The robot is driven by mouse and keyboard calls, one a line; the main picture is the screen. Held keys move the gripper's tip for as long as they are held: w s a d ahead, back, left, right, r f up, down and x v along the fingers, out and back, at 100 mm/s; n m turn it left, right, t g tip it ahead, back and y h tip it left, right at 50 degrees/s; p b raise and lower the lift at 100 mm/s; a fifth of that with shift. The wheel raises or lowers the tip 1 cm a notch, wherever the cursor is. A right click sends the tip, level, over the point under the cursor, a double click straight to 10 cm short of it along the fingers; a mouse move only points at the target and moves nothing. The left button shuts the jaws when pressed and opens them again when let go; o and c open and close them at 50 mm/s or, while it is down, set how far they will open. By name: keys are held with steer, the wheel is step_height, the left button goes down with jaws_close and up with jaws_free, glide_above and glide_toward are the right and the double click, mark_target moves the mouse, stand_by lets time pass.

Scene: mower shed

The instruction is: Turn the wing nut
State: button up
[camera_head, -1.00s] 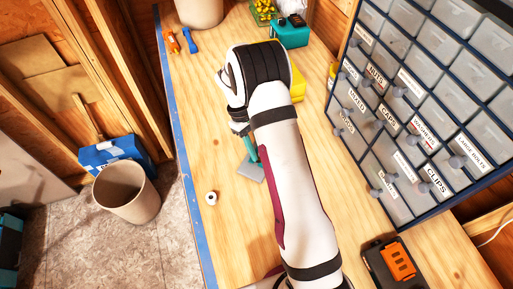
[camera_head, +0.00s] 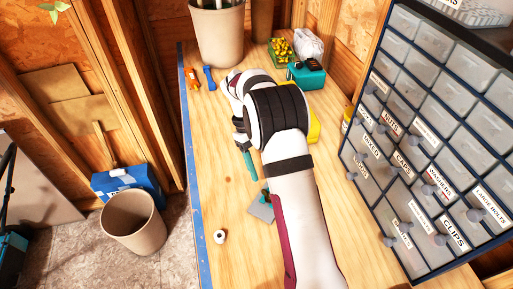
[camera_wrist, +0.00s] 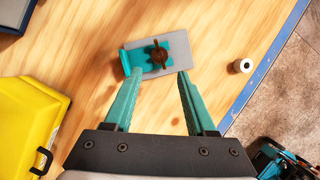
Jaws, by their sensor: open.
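A brown, rusty-looking wing nut (camera_wrist: 159,56) sits on a grey plate (camera_wrist: 178,48) with a teal block (camera_wrist: 134,61) at its left end in the wrist view. In the head view the plate (camera_head: 260,211) lies on the bench beside my forearm, which partly hides it; I cannot make out the wing nut clearly there. My gripper (camera_wrist: 160,71) is open and empty. Its teal fingers point toward the plate, with the wing nut just beyond the fingertips and roughly centred between them. In the head view my gripper (camera_head: 248,163) appears above the bench, farther back than the plate.
A small white roll (camera_wrist: 243,66) lies near the bench's blue edge. A yellow case (camera_wrist: 28,120) stands left in the wrist view. A labelled drawer cabinet (camera_head: 430,140) is at right; a pot (camera_head: 217,35) and teal box (camera_head: 306,75) are at the back. Bench around the plate is clear.

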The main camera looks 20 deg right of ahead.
steer(key=v, duration=0.7)
steer(key=shift+r, duration=0.2)
steer(key=s+d+m+t+y, duration=0.1)
steer(key=s+d+m+t, duration=0.15)
steer(key=m, duration=0.95)
steer(key=s+d+m+t+y, duration=0.15)
steer(key=s+m, duration=0.25)
steer(key=m, duration=0.8)
steer(key=shift+h, duration=0.25)
steer(key=f, duration=0.9)
steer(key=a+f, duration=0.1)
steer(key=f, duration=0.4)
steer(key=shift+w+f, duration=0.2)
steer(key=shift+f, duration=0.2)
jaws_close()
